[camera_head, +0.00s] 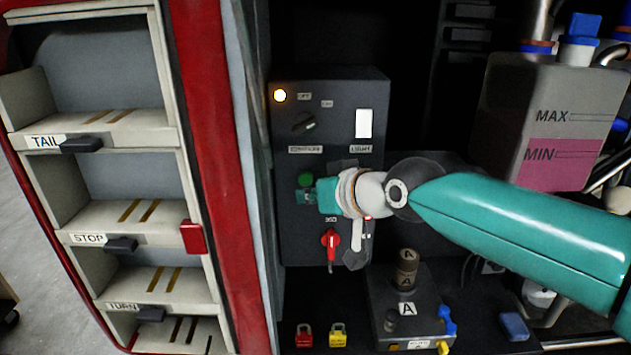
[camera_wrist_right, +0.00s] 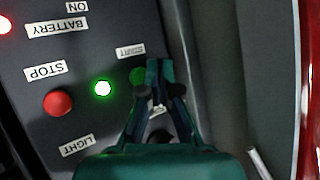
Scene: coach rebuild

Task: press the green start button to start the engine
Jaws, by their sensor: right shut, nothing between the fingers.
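The green start button (camera_head: 306,180) is on the dark control panel (camera_head: 345,95) in the head view. My right gripper (camera_head: 305,198) is shut and empty, its tips at the panel by the button's lower edge. In the right wrist view the green button (camera_wrist_right: 138,76) shows beside the shut fingertips (camera_wrist_right: 156,82), which cover part of it. I cannot tell whether the tips touch or press it. A lamp (camera_wrist_right: 103,88) beside the button glows green-white. My left gripper is not in view.
A red STOP button (camera_wrist_right: 58,103) sits near the glowing lamp. A red switch (camera_head: 330,240) is low on the panel. Shelves (camera_head: 110,130) stand left, a coolant tank (camera_head: 555,120) right, padlocks (camera_head: 337,335) below.

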